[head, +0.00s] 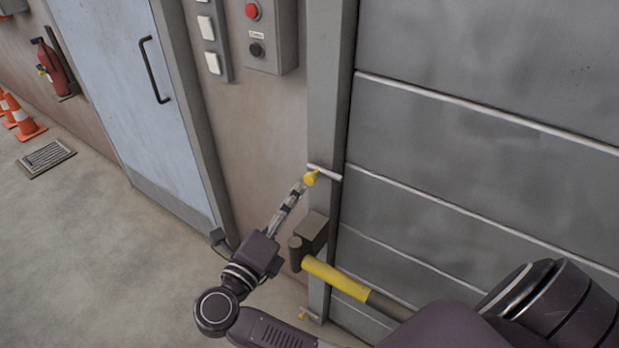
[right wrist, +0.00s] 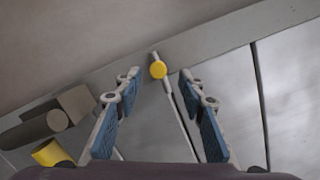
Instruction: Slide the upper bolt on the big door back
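The upper bolt (head: 328,173) is a thin pale rod with a yellow knob (head: 311,178), lying across the frame post at the left edge of the big grey door (head: 470,130). My right gripper (head: 299,190) reaches up to the knob from the lower left. In the right wrist view its two blue-padded fingers (right wrist: 160,79) are apart, with the yellow knob (right wrist: 158,70) between their tips and a gap on each side. The bolt rod (right wrist: 180,115) runs down between the fingers. My left gripper is not in view.
A yellow-sleeved bar (head: 335,278) on a dark bracket (head: 311,232) sticks out just below my right gripper. Another yellow knob (head: 303,315) is lower on the post. A control box (head: 270,35) is above. A pale blue door (head: 125,95) and open floor (head: 90,235) are left.

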